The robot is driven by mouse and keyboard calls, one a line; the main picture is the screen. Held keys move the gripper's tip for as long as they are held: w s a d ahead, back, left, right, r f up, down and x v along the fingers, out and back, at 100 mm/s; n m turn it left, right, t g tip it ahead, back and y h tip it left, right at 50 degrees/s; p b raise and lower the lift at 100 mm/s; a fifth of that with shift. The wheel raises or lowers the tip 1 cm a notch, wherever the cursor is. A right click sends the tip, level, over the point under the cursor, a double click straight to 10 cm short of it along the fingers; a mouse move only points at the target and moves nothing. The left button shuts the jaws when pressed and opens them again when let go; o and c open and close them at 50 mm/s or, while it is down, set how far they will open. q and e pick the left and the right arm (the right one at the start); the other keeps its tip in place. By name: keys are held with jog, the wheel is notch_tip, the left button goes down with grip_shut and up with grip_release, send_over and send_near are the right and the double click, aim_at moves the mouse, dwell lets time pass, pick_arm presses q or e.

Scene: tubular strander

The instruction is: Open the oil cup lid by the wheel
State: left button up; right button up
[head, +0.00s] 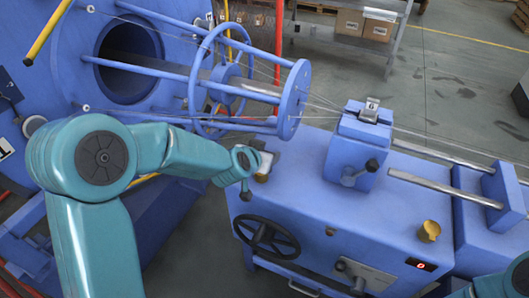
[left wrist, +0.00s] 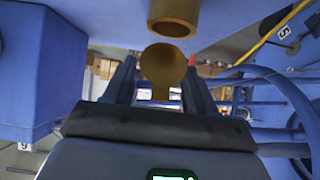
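The brass oil cup (head: 262,178) by the handwheel (head: 267,237) stands on the blue machine top in the head view, partly covered by my left gripper (head: 258,162). In the left wrist view, the cup (left wrist: 174,15) hangs in from the top edge, its round end facing down. A round brass lid (left wrist: 163,66) shows face-on below it, apart from the cup's round end. The left gripper's (left wrist: 160,85) two dark fingers stand apart on either side of the lid; firm contact is not visible. My right gripper is out of view.
A second brass cup (head: 428,232) stands at the machine's right. A blue ring frame with rods (head: 293,98) is just behind my left gripper. A blue block with a lever (head: 355,150) stands to its right. Part of the machine top between is clear.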

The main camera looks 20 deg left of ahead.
pick_arm(q)
jog(key=shift+o, duration=0.8)
jog(key=shift+s+r, duration=0.2)
jog(key=shift+r, duration=0.05)
jog(key=p+v, duration=0.4)
jog(key=v, duration=1.1)
jog(key=shift+s, duration=0.35)
jog(key=shift+r, duration=0.1)
